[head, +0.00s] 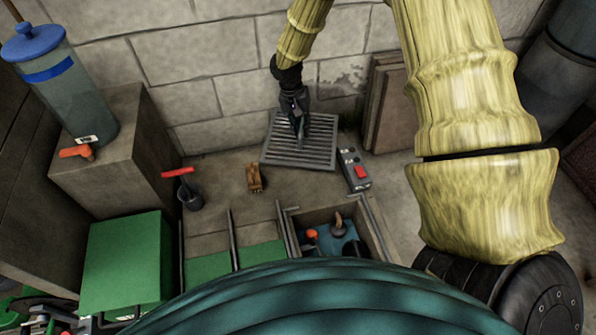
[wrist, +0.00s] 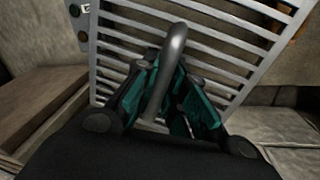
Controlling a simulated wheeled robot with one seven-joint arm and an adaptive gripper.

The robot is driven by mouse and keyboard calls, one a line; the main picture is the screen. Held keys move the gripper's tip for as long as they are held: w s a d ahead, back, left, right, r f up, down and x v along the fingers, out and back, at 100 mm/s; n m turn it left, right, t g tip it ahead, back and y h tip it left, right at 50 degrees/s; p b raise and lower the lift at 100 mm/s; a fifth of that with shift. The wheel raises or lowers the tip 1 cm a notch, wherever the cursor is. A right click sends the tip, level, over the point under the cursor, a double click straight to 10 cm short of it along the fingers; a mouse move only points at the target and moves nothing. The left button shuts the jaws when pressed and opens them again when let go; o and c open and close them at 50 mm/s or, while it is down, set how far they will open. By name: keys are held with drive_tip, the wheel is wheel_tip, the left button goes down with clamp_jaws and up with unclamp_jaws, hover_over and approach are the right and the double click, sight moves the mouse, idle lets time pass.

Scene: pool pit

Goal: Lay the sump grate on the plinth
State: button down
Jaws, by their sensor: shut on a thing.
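The sump grate (head: 322,138) is a grey slatted square panel near the back wall in the head view. It fills the upper part of the wrist view (wrist: 215,45), with a curved grey handle (wrist: 172,62) rising from it. My gripper (head: 299,122) is shut on this handle; its teal fingers (wrist: 170,105) show on either side of the bar. I cannot tell how far the grate is above the floor. A concrete block (head: 155,135) at the left, possibly the plinth, carries a blue-lidded canister (head: 65,90).
An open sump pit (head: 372,228) lies in front of the grate. A control box (head: 354,170), a wooden piece (head: 254,177) and a dark pot with a red handle (head: 191,198) stand nearby. Boards (head: 385,110) lean on the wall. A green box (head: 125,260) is front left.

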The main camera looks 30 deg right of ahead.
wheel_tip(320, 180, down, 10)
drive_tip(key=b, duration=0.5)
drive_tip(key=shift+d+f, duration=0.15)
drive_tip(key=c, duration=1.5)
unclamp_jaws()
drive_tip(key=r+p, duration=0.1)
drive_tip(key=r, duration=0.3)
drive_tip(key=w+a+r+p, duration=0.1)
drive_tip(key=r+p, duration=0.1)
drive_tip(key=r, duration=0.2)
drive_tip(key=r+p, duration=0.2)
drive_tip(key=r, duration=0.2)
drive_tip(key=shift+w+a, duration=0.2)
drive_tip(key=shift+a, duration=0.2)
